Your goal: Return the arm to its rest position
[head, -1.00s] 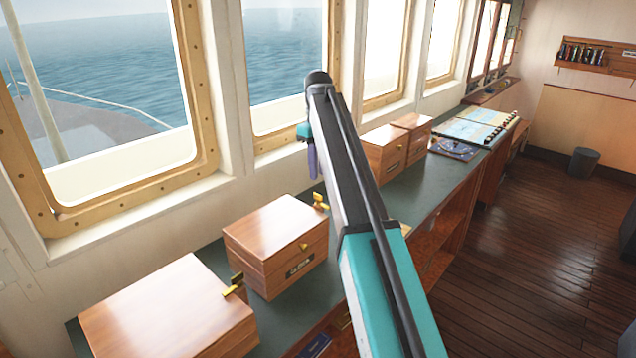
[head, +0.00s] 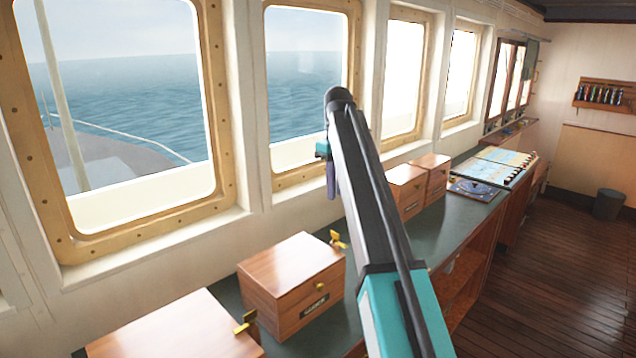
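My arm (head: 378,200), dark grey with teal parts, reaches up from the bottom of the head view over the counter, its elbow end in front of the windows. Behind that end, a small teal piece and a purple-grey part hang down, partly hidden by the arm. My gripper's fingers cannot be made out, so I cannot tell whether it is open, shut or holding anything.
A green-topped counter (head: 434,226) runs under the windows. Wooden boxes with brass latches stand on it, one near the middle (head: 290,272) and one at the lower left (head: 175,330). A chart (head: 497,163) lies farther along. Wooden floor (head: 555,270) is clear at right.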

